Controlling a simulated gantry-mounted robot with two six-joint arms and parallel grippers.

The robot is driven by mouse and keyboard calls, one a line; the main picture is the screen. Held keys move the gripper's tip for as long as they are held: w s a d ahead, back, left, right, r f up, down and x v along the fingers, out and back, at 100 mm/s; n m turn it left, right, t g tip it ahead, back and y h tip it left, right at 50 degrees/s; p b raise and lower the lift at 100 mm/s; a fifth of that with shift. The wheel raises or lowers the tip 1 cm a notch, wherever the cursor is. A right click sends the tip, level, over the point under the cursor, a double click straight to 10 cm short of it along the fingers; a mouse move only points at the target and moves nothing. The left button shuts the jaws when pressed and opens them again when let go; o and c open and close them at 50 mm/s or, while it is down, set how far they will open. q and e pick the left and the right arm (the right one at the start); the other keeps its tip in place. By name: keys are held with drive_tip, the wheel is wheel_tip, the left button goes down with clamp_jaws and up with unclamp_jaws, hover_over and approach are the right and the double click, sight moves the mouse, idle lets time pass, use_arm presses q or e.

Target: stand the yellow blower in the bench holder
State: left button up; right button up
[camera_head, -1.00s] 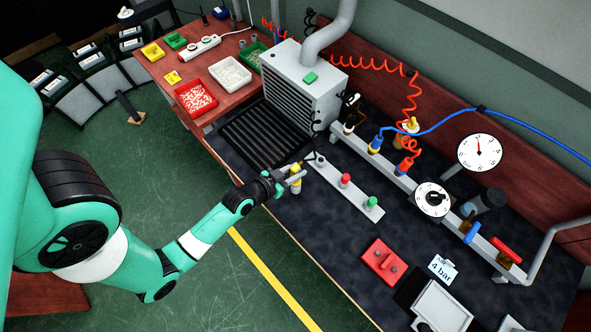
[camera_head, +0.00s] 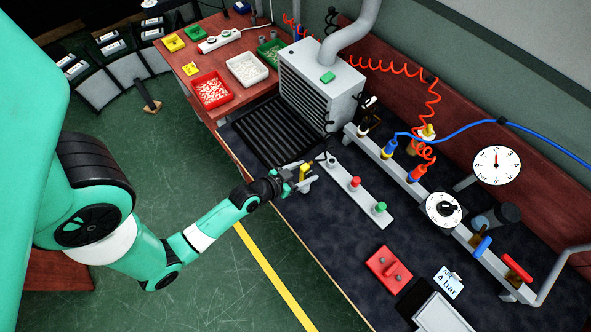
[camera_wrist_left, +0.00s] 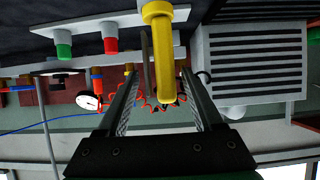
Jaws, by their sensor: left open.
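The yellow blower (camera_head: 305,171) is an upright yellow cylinder at the bench's near edge, beside the left end of the pale strip with the red and green knobs. In the left wrist view the blower (camera_wrist_left: 165,58) shows large between my fingers, with a wider collar at the top of the picture. My left gripper (camera_head: 301,179) is open around the blower, and gaps show beside it in the wrist view (camera_wrist_left: 162,75). My right gripper is out of view.
The knob strip (camera_head: 368,202) lies just right of the gripper. A grey ribbed box machine (camera_head: 325,92) stands behind it. A rail (camera_head: 400,172) with hoses and a gauge runs along the back. A red block (camera_head: 388,268) lies at front right; dark bench between is clear.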

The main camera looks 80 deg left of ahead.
use_arm(q)
drive_tip(key=v, duration=1)
drive_tip(key=shift+s+r, duration=0.25)
drive_tip(key=shift+s, duration=0.05)
drive_tip(key=shift+d, duration=0.25)
